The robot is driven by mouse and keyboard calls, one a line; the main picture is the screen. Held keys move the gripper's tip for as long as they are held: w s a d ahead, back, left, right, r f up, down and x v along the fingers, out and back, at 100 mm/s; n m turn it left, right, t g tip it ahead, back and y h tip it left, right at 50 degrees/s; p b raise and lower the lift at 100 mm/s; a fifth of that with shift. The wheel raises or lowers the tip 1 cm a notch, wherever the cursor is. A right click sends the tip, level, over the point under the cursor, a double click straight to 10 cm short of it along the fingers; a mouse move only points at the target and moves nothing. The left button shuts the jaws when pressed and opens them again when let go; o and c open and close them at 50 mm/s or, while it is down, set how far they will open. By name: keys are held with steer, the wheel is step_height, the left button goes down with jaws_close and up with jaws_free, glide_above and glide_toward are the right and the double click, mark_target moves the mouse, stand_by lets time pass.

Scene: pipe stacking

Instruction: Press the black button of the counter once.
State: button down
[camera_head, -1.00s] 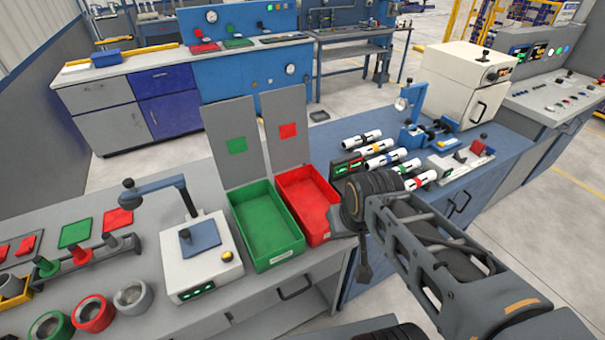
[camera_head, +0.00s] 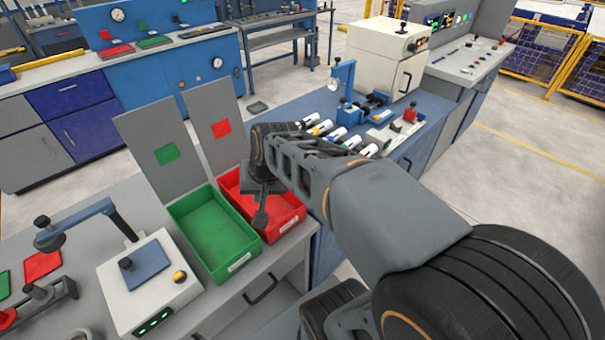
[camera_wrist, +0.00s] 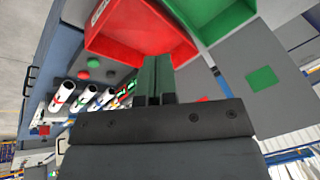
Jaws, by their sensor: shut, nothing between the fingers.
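My gripper (camera_head: 261,218) points down over the red bin in the head view, its fingers together and empty. In the wrist view its dark fingers (camera_wrist: 155,82) are closed side by side, with the bins beyond them. A white device (camera_head: 150,290) at the left has green lit digits, a yellow button and a black knob on a blue plate.
The green bin (camera_head: 247,262) and red bin (camera_head: 290,228) stand side by side. Several white pipes (camera_head: 368,150) lie on the blue bench (camera_head: 285,98) behind my arm. A blue device with a gauge (camera_head: 345,82) and a white cabinet (camera_head: 383,52) stand farther back.

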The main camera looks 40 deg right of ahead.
steer(key=w+d+f+m+t+b, duration=0.2)
steer(key=w+d+f+m, duration=0.1)
steer(key=w+d+m, duration=0.5)
steer(key=w+d+f+m+t+y+b, duration=0.1)
steer(key=w+d+f+m, duration=0.3)
steer(key=w+d+m, duration=0.4)
steer(key=d+m+t+b, duration=0.1)
steer(key=d+m, duration=0.1)
steer(key=d, duration=0.5)
steer(key=shift+d+t+y, duration=0.25)
steer(key=shift+t+y, duration=0.05)
steer(key=shift+t, duration=0.1)
steer(key=shift+w, duration=0.1)
step_height(320, 180, down, 9)
steer(key=b, duration=0.7)
steer(key=shift+r, duration=0.1)
stand_by(0.3)
steer(key=shift+f+b, duration=0.4)
